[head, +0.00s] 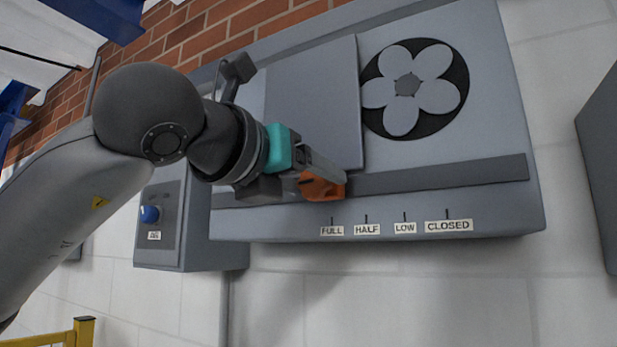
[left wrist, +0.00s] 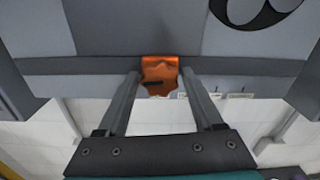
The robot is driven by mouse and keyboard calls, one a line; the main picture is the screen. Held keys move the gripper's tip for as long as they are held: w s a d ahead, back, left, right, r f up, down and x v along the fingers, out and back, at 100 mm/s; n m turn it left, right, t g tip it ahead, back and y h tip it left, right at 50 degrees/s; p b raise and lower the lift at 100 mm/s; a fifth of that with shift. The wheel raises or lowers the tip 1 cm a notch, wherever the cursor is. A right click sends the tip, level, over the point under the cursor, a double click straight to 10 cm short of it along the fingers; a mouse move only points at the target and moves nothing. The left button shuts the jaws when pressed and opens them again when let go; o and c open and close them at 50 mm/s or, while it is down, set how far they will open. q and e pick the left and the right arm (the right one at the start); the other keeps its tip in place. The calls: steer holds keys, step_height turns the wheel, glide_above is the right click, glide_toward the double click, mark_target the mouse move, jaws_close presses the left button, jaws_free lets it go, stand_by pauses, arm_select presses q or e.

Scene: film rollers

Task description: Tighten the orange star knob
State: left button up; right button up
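The orange star knob (head: 322,186) sits on the dark rail of the grey wall panel, just above the FULL mark. It also shows in the left wrist view (left wrist: 160,72), with its lobed edge toward me. My left gripper (left wrist: 160,75) has one finger on either side of the knob, with narrow gaps showing beside its lower part. In the head view, the left gripper (head: 327,176) reaches the knob from the left and partly covers it. Contact at the fingertips is hard to judge. My right gripper is not in view.
The grey panel (head: 500,120) carries a flat plate (head: 315,105), a flower-shaped vent (head: 425,62) and labels FULL, HALF, LOW and CLOSED (head: 449,226). A box with a blue button (head: 149,214) is at lower left. A yellow rail (head: 85,330) stands at bottom left.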

arm_select(q)
jaws_close()
stand_by(0.3)
steer(key=shift+m, duration=0.3)
steer(key=m+b, duration=0.2)
steer(key=shift+m, duration=0.4)
steer(key=m+b, duration=0.1)
steer(key=m, duration=0.8)
steer(key=shift+s+m+b, duration=0.1)
steer(key=shift+m+b, duration=0.3)
steer(key=shift+m, duration=2.6)
